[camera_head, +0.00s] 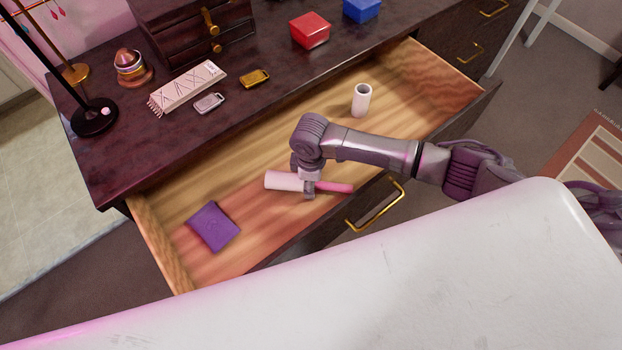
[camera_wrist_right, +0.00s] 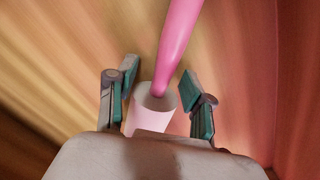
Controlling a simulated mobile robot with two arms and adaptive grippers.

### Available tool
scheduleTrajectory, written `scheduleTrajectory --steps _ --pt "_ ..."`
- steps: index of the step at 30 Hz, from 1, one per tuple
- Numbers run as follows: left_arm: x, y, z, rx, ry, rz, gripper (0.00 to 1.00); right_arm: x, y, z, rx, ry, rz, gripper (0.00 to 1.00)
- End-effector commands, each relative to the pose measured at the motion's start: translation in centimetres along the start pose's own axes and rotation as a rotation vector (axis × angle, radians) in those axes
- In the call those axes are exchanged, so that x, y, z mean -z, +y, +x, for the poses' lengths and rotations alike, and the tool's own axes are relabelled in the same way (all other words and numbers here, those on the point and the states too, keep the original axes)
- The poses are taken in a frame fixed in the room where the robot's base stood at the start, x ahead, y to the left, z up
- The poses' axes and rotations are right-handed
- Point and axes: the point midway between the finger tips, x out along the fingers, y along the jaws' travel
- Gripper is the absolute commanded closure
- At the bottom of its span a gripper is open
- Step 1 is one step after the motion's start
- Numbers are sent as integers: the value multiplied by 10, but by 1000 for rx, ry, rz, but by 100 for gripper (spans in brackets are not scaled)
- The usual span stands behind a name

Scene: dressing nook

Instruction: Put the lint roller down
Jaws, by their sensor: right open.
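The lint roller (camera_head: 282,181) has a white roll and a pink handle and lies in the open drawer near its front wall. My right gripper (camera_head: 309,188) is over it, at the place where the handle meets the roll. In the right wrist view the lint roller (camera_wrist_right: 180,45) runs between the two fingers of the right gripper (camera_wrist_right: 165,92), which are open with a gap on each side. Part of the white roll is hidden by the gripper body there. My left gripper is not in view.
The wooden drawer (camera_head: 205,185) also holds a purple pouch (camera_head: 212,227) and a white cylinder (camera_head: 361,100) standing upright. The dresser top (camera_head: 120,165) carries a folded scarf, small tags, a red box (camera_head: 310,30) and a blue box. Free drawer floor lies behind the roller.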

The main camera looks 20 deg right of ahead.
Motion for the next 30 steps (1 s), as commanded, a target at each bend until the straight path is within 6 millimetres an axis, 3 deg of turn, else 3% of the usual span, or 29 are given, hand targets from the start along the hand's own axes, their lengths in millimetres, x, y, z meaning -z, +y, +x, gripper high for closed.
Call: scheduleTrajectory --steps 5,15,21,30 --pt "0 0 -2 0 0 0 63 0 1 -12 -2 2 0 48" --pt "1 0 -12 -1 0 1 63 1 1 -82 -2 3 0 48" --pt "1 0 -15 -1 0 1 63 1 1 -113 -1 2 1 48" --pt "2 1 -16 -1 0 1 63 0 0 -124 0 0 1 48"
